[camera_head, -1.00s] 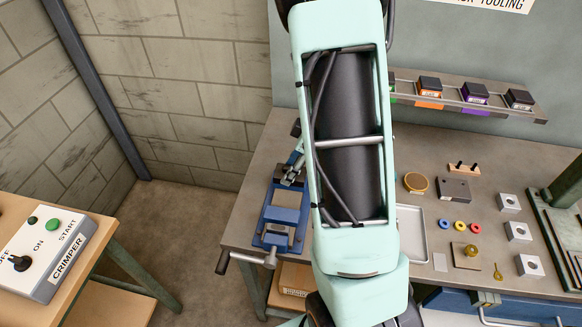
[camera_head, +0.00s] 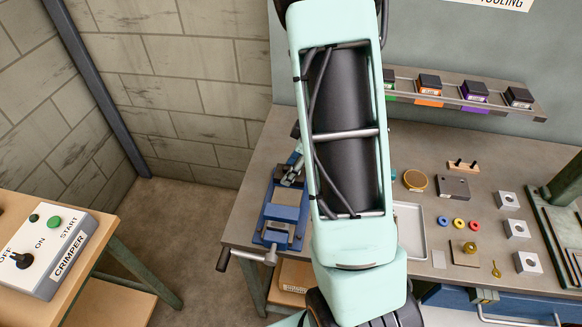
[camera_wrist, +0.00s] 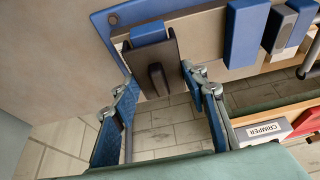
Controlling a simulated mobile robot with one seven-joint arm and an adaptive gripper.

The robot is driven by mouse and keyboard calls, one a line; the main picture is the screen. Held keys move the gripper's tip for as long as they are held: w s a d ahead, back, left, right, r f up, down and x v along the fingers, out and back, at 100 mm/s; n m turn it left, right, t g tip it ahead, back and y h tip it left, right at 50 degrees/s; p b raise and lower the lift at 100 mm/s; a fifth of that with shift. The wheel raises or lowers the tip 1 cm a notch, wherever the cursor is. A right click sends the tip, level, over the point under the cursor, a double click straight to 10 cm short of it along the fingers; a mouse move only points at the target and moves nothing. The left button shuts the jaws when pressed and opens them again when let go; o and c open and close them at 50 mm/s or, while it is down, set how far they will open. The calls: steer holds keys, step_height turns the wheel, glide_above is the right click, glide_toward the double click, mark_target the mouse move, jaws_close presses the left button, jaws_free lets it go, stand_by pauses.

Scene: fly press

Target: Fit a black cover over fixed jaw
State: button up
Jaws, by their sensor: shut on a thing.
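The black cover (camera_wrist: 153,70), a dark channel-like piece with a raised tab, is between the fingertips of my gripper (camera_wrist: 158,74) in the wrist view. More blue and grey vise parts (camera_wrist: 244,35) lie to the right. In the head view the blue vise (camera_head: 283,212) is at the bench's left edge. My gripper (camera_head: 291,170) is there, partly hidden by my arm.
The bench (camera_head: 245,195) holds a tray (camera_head: 410,232), coloured rings, grey blocks and a press frame (camera_head: 565,225) to the right. A shelf (camera_head: 455,97) with several dark-topped boxes hangs behind. A crimper control box (camera_head: 48,248) stands on a separate table at left, across a floor gap.

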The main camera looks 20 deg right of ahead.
steer(key=shift+f, duration=0.7)
stand_by(0.3)
steer(key=shift+p, duration=0.35)
stand_by(0.7)
steer(key=o, duration=1.2)
steer(key=shift+o, duration=0.2)
steer(key=shift+r, duration=0.1)
steer(key=v, duration=1.2)
steer(key=shift+w, duration=0.1)
